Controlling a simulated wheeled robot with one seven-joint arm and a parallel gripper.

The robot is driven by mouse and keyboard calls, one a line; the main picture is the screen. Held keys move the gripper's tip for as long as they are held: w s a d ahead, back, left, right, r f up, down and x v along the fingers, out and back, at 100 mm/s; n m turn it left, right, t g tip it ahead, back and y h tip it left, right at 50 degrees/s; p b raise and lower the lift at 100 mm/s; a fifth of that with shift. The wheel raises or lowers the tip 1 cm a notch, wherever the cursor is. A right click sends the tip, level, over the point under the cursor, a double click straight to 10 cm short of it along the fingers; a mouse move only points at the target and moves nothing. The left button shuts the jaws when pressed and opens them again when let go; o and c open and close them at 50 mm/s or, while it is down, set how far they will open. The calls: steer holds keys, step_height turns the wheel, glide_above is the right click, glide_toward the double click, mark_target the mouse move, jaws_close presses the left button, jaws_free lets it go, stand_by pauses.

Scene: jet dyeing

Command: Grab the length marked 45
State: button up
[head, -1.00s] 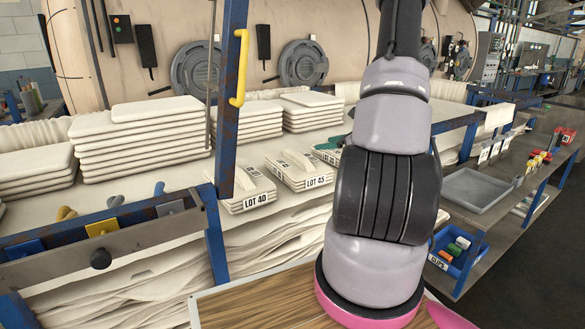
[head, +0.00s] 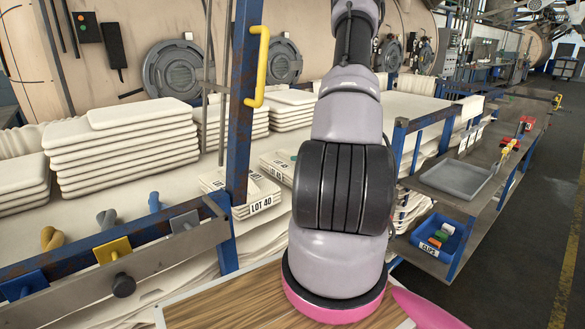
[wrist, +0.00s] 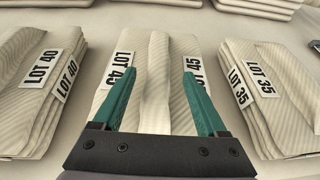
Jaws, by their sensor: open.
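The length marked LOT 45 (wrist: 155,98) is a cream folded fabric bundle in the middle of the wrist view, with a raised ridge along its top. Its labels read 45 on both sides of the ridge. My gripper (wrist: 160,80) is open, its two green fingers over this bundle, one on each side of the ridge. Whether the fingers touch the cloth I cannot tell. In the head view my arm hides the gripper and most of the bundle behind LOT 40.
The LOT 40 bundle (wrist: 38,85) lies close on the left and the LOT 35 bundle (wrist: 268,95) on the right. In the head view, a blue post with a yellow handle (head: 262,65) stands left of my arm. Tall cloth stacks (head: 120,150) stand farther left.

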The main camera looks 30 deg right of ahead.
mark_target(294, 153)
steer(key=x, duration=0.6)
steer(key=shift+a+r, duration=0.15)
steer(key=shift+r, duration=0.15)
jaws_close()
